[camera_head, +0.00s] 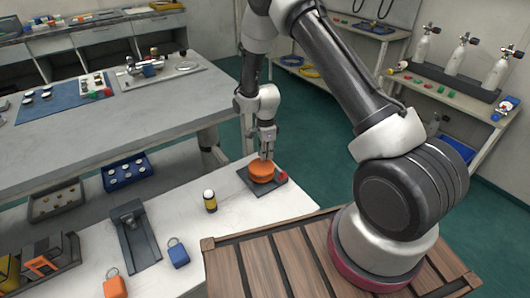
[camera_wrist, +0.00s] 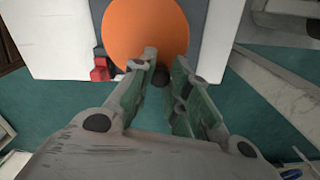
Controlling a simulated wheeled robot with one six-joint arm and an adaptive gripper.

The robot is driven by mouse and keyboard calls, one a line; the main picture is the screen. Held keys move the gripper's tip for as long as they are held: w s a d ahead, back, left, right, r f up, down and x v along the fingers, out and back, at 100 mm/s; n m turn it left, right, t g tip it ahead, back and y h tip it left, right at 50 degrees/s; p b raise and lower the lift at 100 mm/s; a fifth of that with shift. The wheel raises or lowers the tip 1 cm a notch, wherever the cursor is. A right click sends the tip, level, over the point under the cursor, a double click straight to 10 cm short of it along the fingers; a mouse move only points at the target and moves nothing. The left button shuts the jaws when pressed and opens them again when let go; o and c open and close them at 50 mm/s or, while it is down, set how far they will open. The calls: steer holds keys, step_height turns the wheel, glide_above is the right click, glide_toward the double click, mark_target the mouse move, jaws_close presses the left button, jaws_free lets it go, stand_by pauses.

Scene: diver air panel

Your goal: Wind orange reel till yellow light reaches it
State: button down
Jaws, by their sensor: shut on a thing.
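The orange reel (camera_head: 262,171) lies on a dark base plate (camera_head: 247,180) on the white bench top. It also shows as a large orange disc (camera_wrist: 145,28) at the top of the wrist view. My gripper (camera_head: 266,154) points down over the reel's far side. In the wrist view its fingers (camera_wrist: 163,68) close around a small dark knob (camera_wrist: 161,79) at the reel's edge; the fingers partly hide it. A small red block (camera_head: 282,177) sits at the plate's right corner, also in the wrist view (camera_wrist: 100,70). I cannot make out a lit yellow light.
A wooden slatted deck (camera_head: 250,265) is in front. Grey workbench (camera_head: 60,150) behind.

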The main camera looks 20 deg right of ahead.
steer(key=c, duration=1.3)
jaws_free()
steer(key=shift+r, duration=0.1)
step_height(320, 180, up, 12)
steer(key=shift+f, duration=0.1)
